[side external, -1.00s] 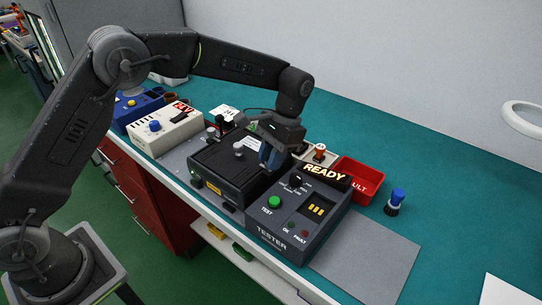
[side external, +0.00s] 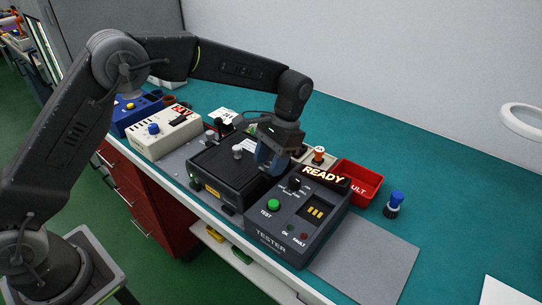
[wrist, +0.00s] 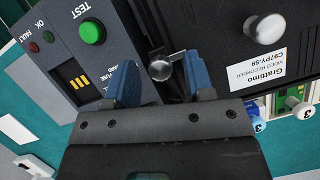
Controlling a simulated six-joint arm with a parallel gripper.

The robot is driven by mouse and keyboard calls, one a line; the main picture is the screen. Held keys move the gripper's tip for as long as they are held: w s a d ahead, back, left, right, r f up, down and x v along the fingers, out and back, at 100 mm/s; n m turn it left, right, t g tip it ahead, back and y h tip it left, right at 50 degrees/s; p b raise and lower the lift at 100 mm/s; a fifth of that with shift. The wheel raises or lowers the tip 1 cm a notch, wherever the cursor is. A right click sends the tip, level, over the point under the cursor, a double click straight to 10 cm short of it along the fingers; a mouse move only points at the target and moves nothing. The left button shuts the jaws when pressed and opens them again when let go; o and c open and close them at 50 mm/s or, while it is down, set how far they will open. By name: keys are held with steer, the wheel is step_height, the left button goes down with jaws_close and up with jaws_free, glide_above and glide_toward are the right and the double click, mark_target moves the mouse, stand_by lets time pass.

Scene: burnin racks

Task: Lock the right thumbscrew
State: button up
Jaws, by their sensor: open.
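The right thumbscrew (wrist: 160,69) is a small silver knob with a bar-like stem, at the edge of the black video recorder (wrist: 211,42). In the wrist view it sits between the two blue fingertips of my gripper (wrist: 161,74). The fingers are open, with a gap on both sides of the knob. In the side view my gripper (side external: 270,158) is over the right end of the recorder (side external: 213,172) and hides this thumbscrew.
The grey tester (side external: 294,222), its display reading READY, stands close on the right of the recorder. A beige power unit (side external: 163,134) stands left.

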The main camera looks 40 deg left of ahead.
steer(key=v, duration=1.2)
steer(key=shift+a+r, duration=0.1)
step_height(320, 180, up, 6)
steer(key=t, duration=0.2)
glide_above(263, 168)
steer(key=s+a+r+n+t+h, duration=0.1)
steer(key=s+a+r+t, duration=0.25)
steer(key=s, duration=0.55)
steer(key=s+a+f+n+t, duration=0.1)
steer(key=s+a+f+t, duration=0.1)
steer(key=s, duration=0.6)
steer(key=s+a+f+t, duration=0.2)
steer(key=s+f, duration=0.3)
steer(key=s, duration=0.2)
steer(key=shift+s+a+n, duration=0.35)
steer(key=shift+n, duration=0.05)
steer(key=shift+f+t, duration=0.1)
steer(key=shift+t, duration=0.15)
